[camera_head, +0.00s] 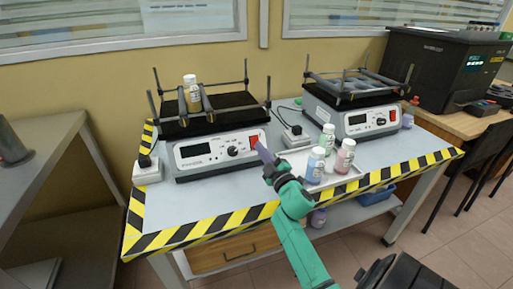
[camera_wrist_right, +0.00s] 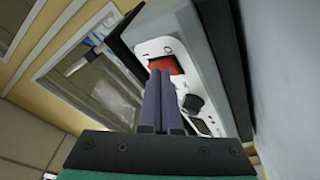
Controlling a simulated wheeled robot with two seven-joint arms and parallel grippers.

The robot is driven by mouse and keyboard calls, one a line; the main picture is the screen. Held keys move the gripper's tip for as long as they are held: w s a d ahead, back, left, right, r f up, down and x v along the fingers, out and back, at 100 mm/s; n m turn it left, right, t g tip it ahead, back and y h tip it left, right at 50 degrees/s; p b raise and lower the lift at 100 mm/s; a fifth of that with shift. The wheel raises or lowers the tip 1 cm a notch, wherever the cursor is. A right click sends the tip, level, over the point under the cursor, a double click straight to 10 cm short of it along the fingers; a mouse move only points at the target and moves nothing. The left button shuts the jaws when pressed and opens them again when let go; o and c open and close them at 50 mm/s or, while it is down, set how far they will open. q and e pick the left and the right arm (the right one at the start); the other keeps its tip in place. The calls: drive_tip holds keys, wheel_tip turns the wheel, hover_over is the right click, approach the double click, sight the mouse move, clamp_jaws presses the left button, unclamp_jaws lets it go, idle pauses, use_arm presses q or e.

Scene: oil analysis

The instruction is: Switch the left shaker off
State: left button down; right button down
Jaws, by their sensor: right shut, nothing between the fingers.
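The left shaker (camera_head: 215,145) stands on the table at left, with a white front panel, a dark display, a black knob (camera_head: 232,151) and a red switch (camera_head: 255,140) at the panel's right end. A bottle (camera_head: 191,90) stands between the bars on its black platform. My right gripper (camera_head: 261,148) is shut and empty, its fingertips right by the red switch. In the right wrist view, the purple fingers (camera_wrist_right: 170,82) lie together and their tips reach the lower edge of the red switch (camera_wrist_right: 165,64). I cannot tell whether they touch it. My left gripper is out of view.
A second shaker (camera_head: 360,118) stands to the right. Several capped bottles (camera_head: 316,165) stand on a white tray (camera_head: 343,181) close to the right of my gripper. A white socket box (camera_head: 147,170) sits at left. The table's front edge (camera_head: 215,228) has yellow-black tape.

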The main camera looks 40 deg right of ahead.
drive_tip(key=shift+s+a+r+p, duration=0.2)
drive_tip(key=shift+s+r+p, duration=0.2)
drive_tip(key=shift+p, duration=0.15)
drive_tip(key=shift+s, duration=0.2)
drive_tip(key=s+r+p, duration=0.1)
drive_tip(key=s+p, duration=0.1)
drive_tip(key=s+a+r+p, duration=0.1)
drive_tip(key=s+r+p, duration=0.1)
drive_tip(key=shift+a, duration=0.2)
drive_tip(key=shift+w+f, duration=0.1)
idle(0.4)
